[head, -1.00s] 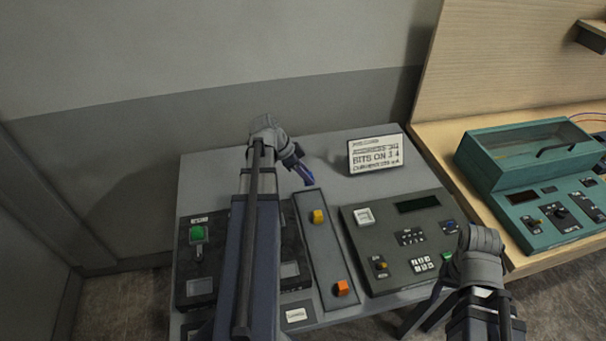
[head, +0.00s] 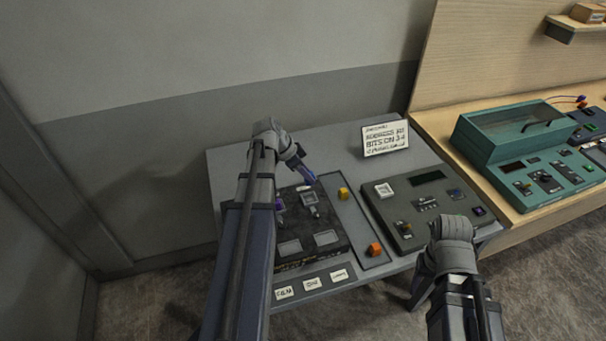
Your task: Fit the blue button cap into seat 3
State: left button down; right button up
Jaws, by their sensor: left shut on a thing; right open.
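My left gripper (head: 308,179) is shut, with blue-violet showing at its fingertips. This appears to be the blue button cap, but it is too small to separate clearly from the fingers. The gripper is over the far right part of the black panel (head: 313,256), near the narrow grey tray (head: 358,222). The panel has several square light-grey seats; a near one (head: 326,238) is open to view. Seat numbers are not readable, so I cannot tell which is seat 3. My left arm covers the panel's left side. My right gripper's fingers are hidden behind my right arm.
A yellow cap (head: 343,193) and an orange cap (head: 375,249) sit on the tray. A grey console (head: 408,228) stands right of it. A sign (head: 385,138) stands behind. Label cards (head: 311,284) lie in front. A teal console (head: 530,165) is on the wooden bench.

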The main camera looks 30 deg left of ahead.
pick_arm(q)
jog(key=shift+w+f, duration=0.1)
jog(key=shift+f, duration=0.2)
jog(key=shift+f+b, duration=0.95)
jog(key=shift+b, duration=0.25)
notch_tip(320, 180, down, 4)
jog(key=b, duration=0.4)
jog(key=shift+f, duration=0.15)
jog(key=shift+f+b, duration=1.1)
jog(key=shift+b, duration=0.15)
dwell(0.3)
jog(key=shift+c, duration=2.3)
grip_release()
jog(key=shift+r, duration=0.1)
